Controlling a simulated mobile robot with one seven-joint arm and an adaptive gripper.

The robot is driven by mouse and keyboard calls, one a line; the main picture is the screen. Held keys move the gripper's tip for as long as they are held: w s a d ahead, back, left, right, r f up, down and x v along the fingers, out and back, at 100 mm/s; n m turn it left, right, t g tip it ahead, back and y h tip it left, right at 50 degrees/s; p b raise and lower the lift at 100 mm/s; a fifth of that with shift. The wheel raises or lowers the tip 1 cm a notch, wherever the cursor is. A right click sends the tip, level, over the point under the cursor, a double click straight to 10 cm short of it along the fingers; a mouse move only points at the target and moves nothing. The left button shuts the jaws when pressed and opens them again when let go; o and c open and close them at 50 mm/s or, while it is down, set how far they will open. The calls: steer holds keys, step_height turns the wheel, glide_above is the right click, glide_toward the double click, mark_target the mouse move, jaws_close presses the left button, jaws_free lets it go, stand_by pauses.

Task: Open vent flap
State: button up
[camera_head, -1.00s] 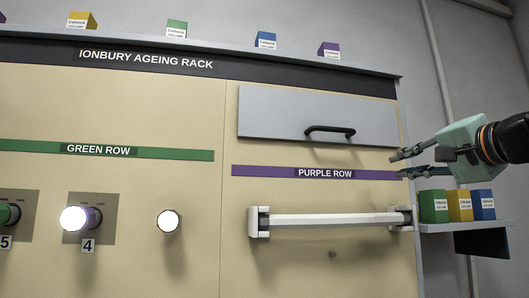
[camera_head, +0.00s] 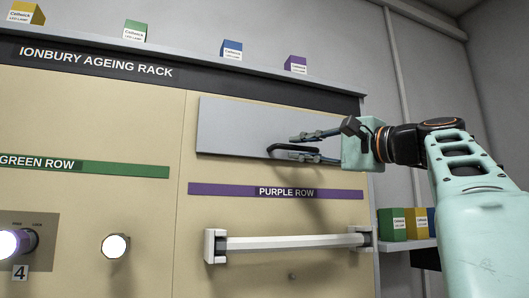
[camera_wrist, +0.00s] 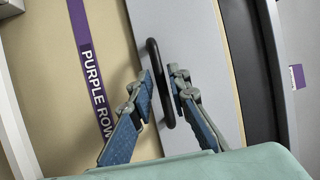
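The vent flap (camera_head: 230,122) is a flat grey panel at the upper right of the rack. It looks closed, lying flush with the rack face. Its black bar handle (camera_head: 281,148) is partly hidden by my fingers; the handle also shows in the wrist view (camera_wrist: 154,58). My gripper (camera_head: 294,146) is at the handle, with one finger above it and one below in the head view. In the wrist view my gripper (camera_wrist: 162,76) has its blue fingers apart, on either side of the handle. I see gaps beside the bar, but contact is hard to judge.
A white horizontal bar (camera_head: 290,242) sticks out below the purple row label (camera_head: 270,191). Small lamp boxes stand on the rack top, including a purple one (camera_head: 296,65). More boxes, such as a green one (camera_head: 391,225), sit on a side shelf at right.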

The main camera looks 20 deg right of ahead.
steer(key=shift+x, duration=1.1)
jaws_close()
